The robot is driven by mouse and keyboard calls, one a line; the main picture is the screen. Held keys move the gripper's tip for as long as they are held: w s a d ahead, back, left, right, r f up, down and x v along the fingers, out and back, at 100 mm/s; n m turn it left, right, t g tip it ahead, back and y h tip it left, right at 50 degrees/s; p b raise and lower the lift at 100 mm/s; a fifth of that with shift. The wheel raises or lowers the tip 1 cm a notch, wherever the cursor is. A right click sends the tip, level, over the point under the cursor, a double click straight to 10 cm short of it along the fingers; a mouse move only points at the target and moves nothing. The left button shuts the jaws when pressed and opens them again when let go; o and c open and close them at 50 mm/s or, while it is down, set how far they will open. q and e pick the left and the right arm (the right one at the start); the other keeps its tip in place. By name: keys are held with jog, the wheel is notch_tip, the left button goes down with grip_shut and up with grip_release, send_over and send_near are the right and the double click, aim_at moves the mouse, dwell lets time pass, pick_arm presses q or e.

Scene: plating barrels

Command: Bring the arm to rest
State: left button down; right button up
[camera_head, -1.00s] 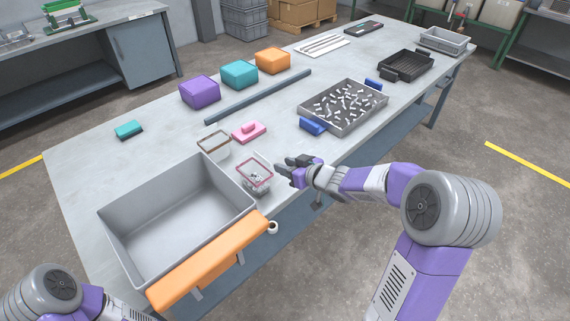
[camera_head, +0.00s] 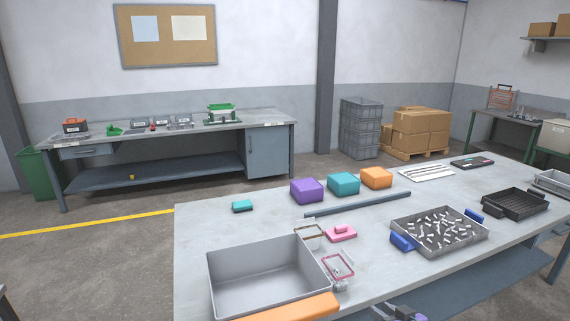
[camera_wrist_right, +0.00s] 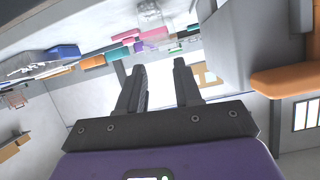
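My right gripper (camera_head: 398,312) shows at the bottom edge of the head view, at the near side of the table, mostly cut off. In the right wrist view its two fingers (camera_wrist_right: 160,72) stand apart with nothing between them. A small clear basket with a pink rim (camera_head: 338,268) stands at the right side of the grey bin (camera_head: 236,290), above and left of the gripper in the picture and apart from it. My left gripper is not in view.
The table (camera_head: 410,258) holds a tray of small metal parts (camera_head: 438,234) with blue handles, a dark tray (camera_head: 515,203), a brown-rimmed basket (camera_head: 309,240) and a pink block (camera_head: 341,233). An orange pad (camera_head: 290,309) lies along the bin's near side.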

jog(key=a+f+m+g, duration=0.2)
jog(key=a+f, duration=0.2)
jog(key=f, duration=0.6)
jog(key=s+a+f+m+g+p, duration=0.1)
jog(key=s+a+f+g, duration=0.25)
jog(key=s+f, duration=0.4)
jog(key=s+a+f+m+g, duration=0.1)
jog(key=s+a+f+g, duration=0.2)
jog(key=s+a+f, duration=0.35)
jog(key=s+a+f+m+g, duration=0.1)
jog(key=s+a+f+g, duration=0.1)
jog(key=s+f, duration=0.5)
jog(key=s+g, duration=0.1)
jog(key=s, duration=0.4)
jog(key=shift+f+g, duration=0.35)
jog(key=shift+f, duration=0.05)
